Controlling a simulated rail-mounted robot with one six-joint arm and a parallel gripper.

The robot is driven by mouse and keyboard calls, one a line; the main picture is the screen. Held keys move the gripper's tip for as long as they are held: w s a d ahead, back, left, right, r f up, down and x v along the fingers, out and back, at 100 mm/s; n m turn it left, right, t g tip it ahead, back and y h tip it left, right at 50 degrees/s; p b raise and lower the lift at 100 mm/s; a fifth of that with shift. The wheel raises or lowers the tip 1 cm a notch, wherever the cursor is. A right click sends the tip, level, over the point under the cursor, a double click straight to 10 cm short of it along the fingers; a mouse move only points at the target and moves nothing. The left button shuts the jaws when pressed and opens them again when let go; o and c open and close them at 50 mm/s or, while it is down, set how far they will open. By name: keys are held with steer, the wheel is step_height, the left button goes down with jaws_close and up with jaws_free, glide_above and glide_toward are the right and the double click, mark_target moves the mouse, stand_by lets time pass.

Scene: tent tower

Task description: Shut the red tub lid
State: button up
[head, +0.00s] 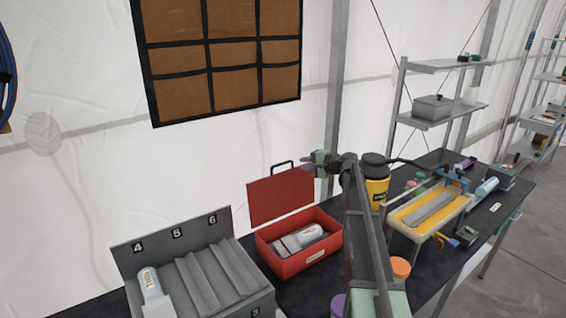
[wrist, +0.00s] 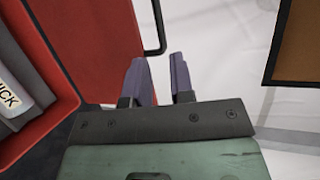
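The red tub (head: 290,262) stands on the dark bench with its lid (head: 281,197) raised upright at the back. The lid has a black handle on its top edge. In the wrist view the lid (wrist: 95,45) fills the upper left, with the handle (wrist: 160,40) beside it. My gripper (head: 311,163) is at the lid's upper right corner. In the wrist view its two dark fingers (wrist: 160,78) are parted with an empty gap. The left finger overlaps the lid's edge in view; I cannot tell whether they touch.
White-labelled items (head: 300,238) lie inside the tub. A grey slotted rack (head: 215,275) stands to the left. A yellow and black canister (head: 376,185) stands to the right, near my arm. A yellow tray (head: 430,208) and small tools lie farther right. A white tent wall is behind.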

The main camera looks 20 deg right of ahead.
mark_target(284, 164)
steer(key=b+x, duration=0.3)
steer(key=x, duration=0.8)
steer(key=shift+s, duration=0.1)
jaws_close()
